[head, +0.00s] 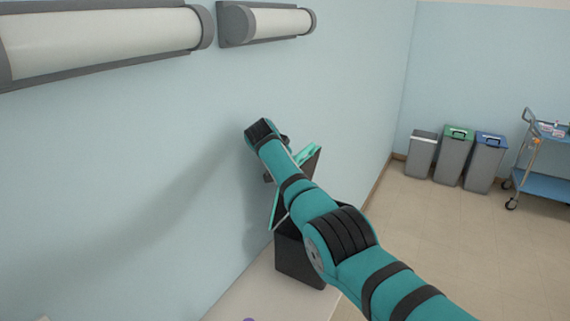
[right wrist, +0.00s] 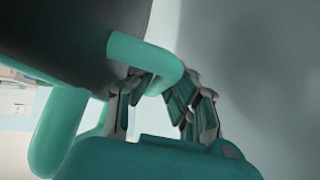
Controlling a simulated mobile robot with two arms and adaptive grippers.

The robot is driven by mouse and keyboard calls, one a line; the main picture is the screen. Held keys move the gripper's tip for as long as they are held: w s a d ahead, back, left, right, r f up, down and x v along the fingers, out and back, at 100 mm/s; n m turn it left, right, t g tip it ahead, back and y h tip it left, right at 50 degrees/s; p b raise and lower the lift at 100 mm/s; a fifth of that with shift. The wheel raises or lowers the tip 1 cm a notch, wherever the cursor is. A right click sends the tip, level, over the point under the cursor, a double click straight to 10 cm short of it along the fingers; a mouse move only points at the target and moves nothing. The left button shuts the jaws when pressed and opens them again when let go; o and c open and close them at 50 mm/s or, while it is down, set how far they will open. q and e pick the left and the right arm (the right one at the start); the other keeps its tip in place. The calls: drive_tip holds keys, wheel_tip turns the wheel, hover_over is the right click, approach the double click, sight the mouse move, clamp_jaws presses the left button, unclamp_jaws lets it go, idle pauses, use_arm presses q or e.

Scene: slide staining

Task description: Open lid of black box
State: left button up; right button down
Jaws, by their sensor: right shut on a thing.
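The black box (head: 298,264) stands on the light counter against the wall, partly hidden behind my right arm. Its dark lid (head: 313,163) is raised and tilted above the box, with teal parts on its edges. In the right wrist view the dark lid (right wrist: 70,35) fills the upper left, with a teal bar handle (right wrist: 135,50) on it. My right gripper (right wrist: 165,92) is shut on this handle. In the head view my right arm hides most of the grip and the box's opening. My left gripper is not in view.
Two wall lamps (head: 268,23) hang above on the pale blue wall close to my right arm. Three bins (head: 453,165) and a blue trolley (head: 545,185) stand on the floor at the right. The counter (head: 245,297) left of the box is mostly clear.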

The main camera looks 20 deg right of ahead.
drive_tip(key=c, duration=1.6)
unclamp_jaws()
drive_tip(key=shift+d, duration=0.1)
drive_tip(key=shift+o, duration=0.2)
drive_tip(key=shift+s, duration=0.1)
drive_tip(key=shift+s+a+r, duration=0.15)
drive_tip(key=shift+a+r, duration=0.15)
drive_tip(key=shift+r, duration=0.05)
drive_tip(key=v, duration=1.1)
drive_tip(key=shift+s+d, duration=0.1)
drive_tip(key=shift+s, duration=0.05)
